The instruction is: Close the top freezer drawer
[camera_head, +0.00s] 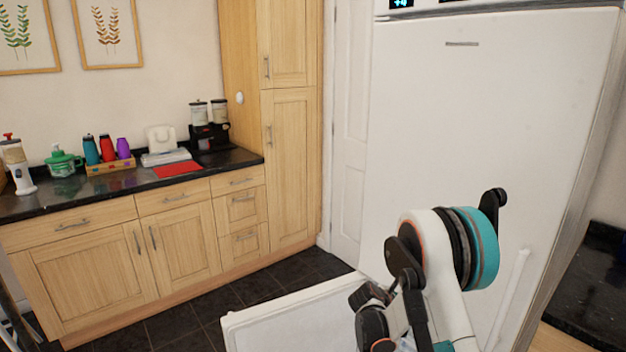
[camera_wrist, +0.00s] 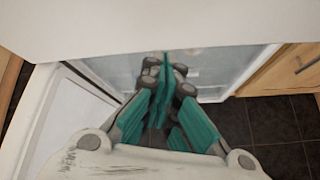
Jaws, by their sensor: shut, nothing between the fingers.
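The white fridge-freezer (camera_head: 480,130) stands at the right of the head view, its tall upper door shut. In the wrist view, below the edge of that door (camera_wrist: 200,25), a pale, frosted freezer front (camera_wrist: 215,68) shows, probably the top drawer; how far it sticks out I cannot tell. My gripper (camera_wrist: 165,62) is shut and empty, its teal fingers together in front of this pale front. Whether they touch it I cannot tell. The fingers cover part of the drawer, and in the head view my arm hides the freezer opening.
The freezer door (camera_head: 285,318) stands open, low at the left of my arm; it also shows in the wrist view (camera_wrist: 75,120). Wooden cabinets (camera_head: 180,240) with a dark counter (camera_head: 100,183) line the left wall. Dark tiled floor (camera_head: 190,325) lies clear between.

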